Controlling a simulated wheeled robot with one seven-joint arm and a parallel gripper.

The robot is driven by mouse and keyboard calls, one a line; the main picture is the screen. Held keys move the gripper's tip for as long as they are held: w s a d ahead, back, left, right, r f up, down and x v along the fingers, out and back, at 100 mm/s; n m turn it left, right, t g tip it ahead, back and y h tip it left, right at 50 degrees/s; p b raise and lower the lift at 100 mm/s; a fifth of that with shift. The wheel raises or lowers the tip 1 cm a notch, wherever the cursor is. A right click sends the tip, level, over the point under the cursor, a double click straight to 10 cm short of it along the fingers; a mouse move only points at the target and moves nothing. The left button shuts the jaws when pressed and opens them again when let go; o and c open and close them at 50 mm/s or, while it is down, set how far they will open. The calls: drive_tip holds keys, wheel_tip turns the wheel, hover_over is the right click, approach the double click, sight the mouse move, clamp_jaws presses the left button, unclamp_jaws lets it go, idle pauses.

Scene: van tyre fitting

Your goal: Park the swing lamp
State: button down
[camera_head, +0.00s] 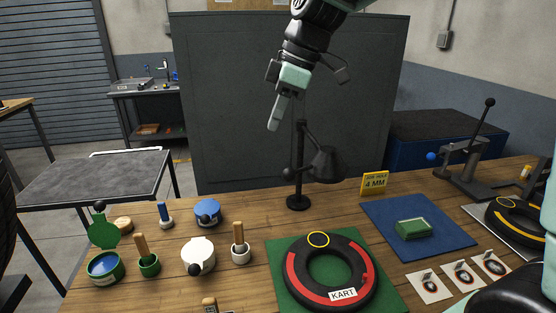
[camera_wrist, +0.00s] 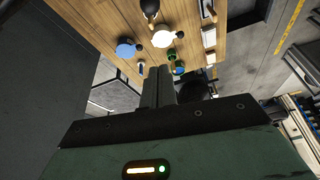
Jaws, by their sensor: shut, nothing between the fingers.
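The black swing lamp (camera_head: 326,165) stands on a round base and upright post at the back edge of the wooden bench (camera_head: 250,218). Its shade hangs to the right of the post, facing down, and a small dark knob sits low on the post's left side. My gripper (camera_head: 273,126) points down, above and to the left of the lamp post, in front of the dark panel. Its fingers are together and empty, and it appears apart from the lamp. The wrist view shows the closed fingers (camera_wrist: 158,72) with a dark rounded shape beside them that I cannot identify.
A kart tyre (camera_head: 292,265) lies on a green mat in front of the lamp. A yellow sign (camera_head: 374,183) and a blue mat (camera_head: 440,239) are to the right. Pots and tins, including a blue-lidded one (camera_head: 208,213), stand to the left. A dark panel (camera_head: 225,110) rises behind.

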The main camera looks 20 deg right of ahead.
wheel_tip(320, 180, down, 10)
drive_tip(key=p, duration=0.4)
drive_tip(key=shift+s+d, duration=0.15)
drive_tip(key=shift+d, duration=0.05)
drive_tip(key=shift+f, duration=0.1)
idle(0.3)
